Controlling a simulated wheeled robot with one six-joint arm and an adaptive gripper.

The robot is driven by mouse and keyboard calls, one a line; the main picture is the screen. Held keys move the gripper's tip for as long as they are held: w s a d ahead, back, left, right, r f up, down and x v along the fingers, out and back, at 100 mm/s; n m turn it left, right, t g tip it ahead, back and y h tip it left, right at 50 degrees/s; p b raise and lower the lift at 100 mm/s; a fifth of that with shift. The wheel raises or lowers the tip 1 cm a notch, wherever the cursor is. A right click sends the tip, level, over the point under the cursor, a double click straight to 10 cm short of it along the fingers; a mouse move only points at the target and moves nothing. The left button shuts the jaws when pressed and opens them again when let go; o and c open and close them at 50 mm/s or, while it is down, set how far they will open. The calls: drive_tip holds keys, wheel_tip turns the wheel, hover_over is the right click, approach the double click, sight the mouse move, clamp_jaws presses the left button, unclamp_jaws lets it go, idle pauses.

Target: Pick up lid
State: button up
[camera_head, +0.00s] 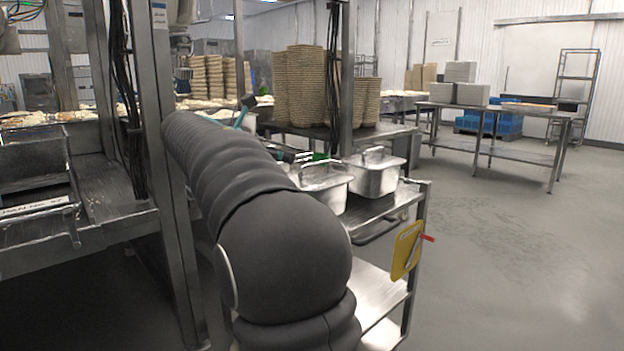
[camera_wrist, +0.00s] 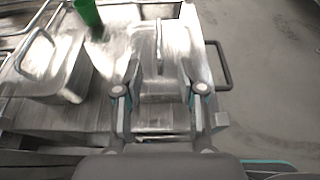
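Two metal containers stand on a steel cart, each with a metal lid that has a raised bar handle. In the head view one lid (camera_head: 322,177) is nearer and the other lid (camera_head: 376,158) is farther right. In the wrist view one lid (camera_wrist: 172,52) with its handle is ahead of and between my fingers, and another lid (camera_wrist: 55,62) is at the left. My gripper (camera_wrist: 160,75) is open, one finger on each side, with nothing visibly clamped. Contact or exact height cannot be told.
The cart (camera_head: 392,203) has a side push handle (camera_wrist: 222,65) and a yellow board (camera_head: 406,250) hung on its end. A green cup (camera_wrist: 88,12) stands near the containers. Stacked baskets (camera_head: 305,85) are on a table behind. The floor at right is clear.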

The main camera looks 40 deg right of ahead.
sight(315, 164)
drive_tip(key=b+x, duration=0.1)
drive_tip(key=x, duration=1.1)
drive_tip(key=shift+w+d+f, duration=0.15)
drive_tip(key=shift+f, duration=0.05)
clamp_jaws()
